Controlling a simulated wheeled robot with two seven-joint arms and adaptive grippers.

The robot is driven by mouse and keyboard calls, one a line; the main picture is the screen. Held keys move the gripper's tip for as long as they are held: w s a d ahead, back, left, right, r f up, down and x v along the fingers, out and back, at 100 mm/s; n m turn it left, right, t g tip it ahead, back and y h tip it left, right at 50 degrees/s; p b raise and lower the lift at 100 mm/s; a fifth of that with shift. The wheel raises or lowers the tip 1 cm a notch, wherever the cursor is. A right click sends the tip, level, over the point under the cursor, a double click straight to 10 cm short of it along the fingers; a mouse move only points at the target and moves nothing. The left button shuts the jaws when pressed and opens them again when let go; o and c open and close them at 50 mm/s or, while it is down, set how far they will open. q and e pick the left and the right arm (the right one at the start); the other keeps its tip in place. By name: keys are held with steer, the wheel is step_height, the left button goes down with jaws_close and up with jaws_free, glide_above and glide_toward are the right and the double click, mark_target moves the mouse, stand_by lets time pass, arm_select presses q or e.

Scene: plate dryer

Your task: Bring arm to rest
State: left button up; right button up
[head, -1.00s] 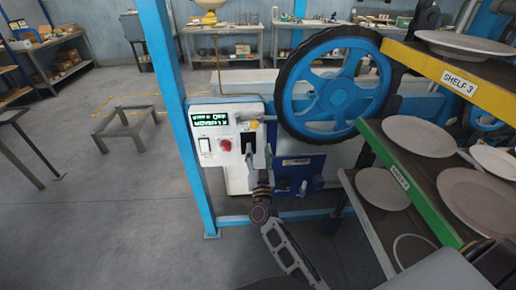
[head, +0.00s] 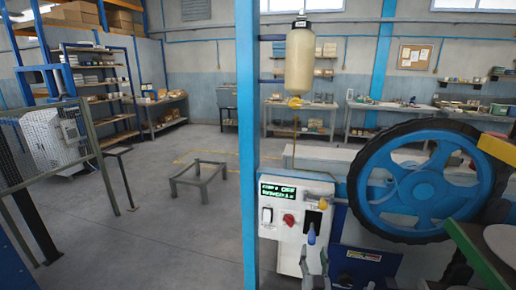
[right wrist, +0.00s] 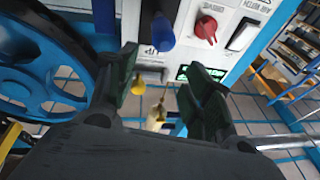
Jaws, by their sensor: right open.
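My right gripper (head: 314,258) shows at the lower edge of the head view, in front of the white control panel (head: 290,247). In the right wrist view the right gripper's (right wrist: 163,88) two dark fingers stand apart with nothing between them. A blue handle (right wrist: 160,34) on the panel lies just beyond the fingers; it also shows above the fingertips in the head view (head: 311,236). I cannot tell whether they touch. The right arm behind the fingers is mostly outside the head view. My left gripper is not in view.
The panel carries a red knob (head: 289,220), a rocker switch (head: 267,215) and a lit green display (head: 278,192). A big blue wheel (head: 424,190) stands at right, a blue post (head: 249,140) at left. Open floor with a low metal frame (head: 199,180) lies beyond the post.

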steer(key=s+a+f+n+g+y, duration=0.1)
steer(key=s+f+g+y, duration=0.15)
steer(key=f, duration=0.75)
steer(key=s+a+f+n+g+y, duration=0.15)
steer(key=s+f, duration=0.25)
steer(key=f, duration=0.6)
steer(key=s+a+f+n+g+y, duration=0.1)
steer(key=s+f+n+g, duration=0.15)
steer(key=f, duration=0.75)
steer(key=s+d+f+g, duration=0.2)
steer(key=s+f+g, duration=0.4)
steer(key=s+f, duration=1.05)
steer(key=s+d+f+g, duration=0.2)
steer(key=s+f, duration=0.2)
steer(key=s, duration=0.5)
steer(key=s+d+f+g+h, duration=0.1)
steer(key=s+d+f+g, duration=0.1)
steer(key=s, duration=0.8)
steer(key=s+d+f+g, duration=0.3)
steer(key=s+f, duration=0.4)
steer(key=s, duration=0.3)
steer(key=shift+d+h, duration=0.25)
steer(key=shift+h, duration=0.15)
